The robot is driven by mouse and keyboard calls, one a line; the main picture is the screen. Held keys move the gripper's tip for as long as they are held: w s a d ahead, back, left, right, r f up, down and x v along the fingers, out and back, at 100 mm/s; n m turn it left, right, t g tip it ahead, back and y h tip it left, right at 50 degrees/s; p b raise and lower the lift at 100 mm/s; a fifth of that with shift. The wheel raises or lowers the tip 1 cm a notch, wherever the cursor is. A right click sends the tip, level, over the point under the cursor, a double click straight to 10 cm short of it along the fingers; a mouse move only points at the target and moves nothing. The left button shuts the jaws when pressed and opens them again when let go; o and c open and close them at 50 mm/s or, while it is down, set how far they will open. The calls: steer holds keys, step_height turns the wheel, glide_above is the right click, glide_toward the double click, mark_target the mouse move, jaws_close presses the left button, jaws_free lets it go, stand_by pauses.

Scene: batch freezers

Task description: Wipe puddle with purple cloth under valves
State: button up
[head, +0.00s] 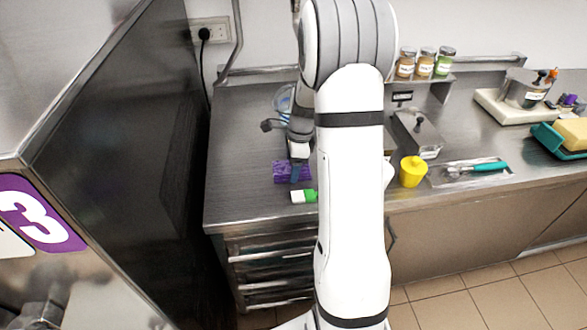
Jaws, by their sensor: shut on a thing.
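The purple cloth (281,171) shows as a small folded block near the left part of the steel counter's front. My gripper (297,174) is directly over it, pointing down, with its fingers shut on the cloth. I cannot tell whether the cloth touches the counter or is held just above it. My arm hides part of the counter behind and to the right. No puddle and no valves can be made out in this view.
A dark-sided machine with a purple number 3 label (42,213) stands at left. A green-and-white item (304,196) lies just in front of the cloth. A yellow cup (413,171), a tray with a teal-handled tool (470,172) and jars (425,63) stand right.

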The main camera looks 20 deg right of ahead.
steer(key=shift+w+d+p, duration=0.25)
steer(key=shift+w, duration=0.55)
steer(key=shift+w+d+p, duration=0.2)
steer(key=shift+w, duration=0.55)
steer(key=shift+w+d+p, duration=0.25)
steer(key=shift+w, duration=0.55)
steer(key=shift+s+a+b, duration=0.15)
steer(key=shift+s+a, duration=0.15)
steer(key=shift+s, duration=0.65)
steer(key=shift+s+a+b, duration=0.15)
steer(key=shift+s+a, duration=0.1)
steer(key=shift+s, duration=0.7)
steer(key=shift+s+a+f+b, duration=0.1)
steer(key=shift+s+a, duration=0.1)
steer(key=shift+s, duration=0.45)
steer(key=shift+s+a+f+b, duration=0.1)
steer(key=shift+s+a, duration=0.05)
steer(key=shift+s, duration=0.5)
steer(key=shift+s+a+b, duration=0.1)
steer(key=shift+s+a, duration=0.1)
steer(key=shift+s, duration=0.45)
steer(key=shift+w+r+p, duration=0.1)
steer(key=shift+r+p, duration=2.3)
steer(key=shift+r, duration=0.7)
steer(key=shift+r+p, duration=1.25)
steer(key=shift+r, duration=0.3)
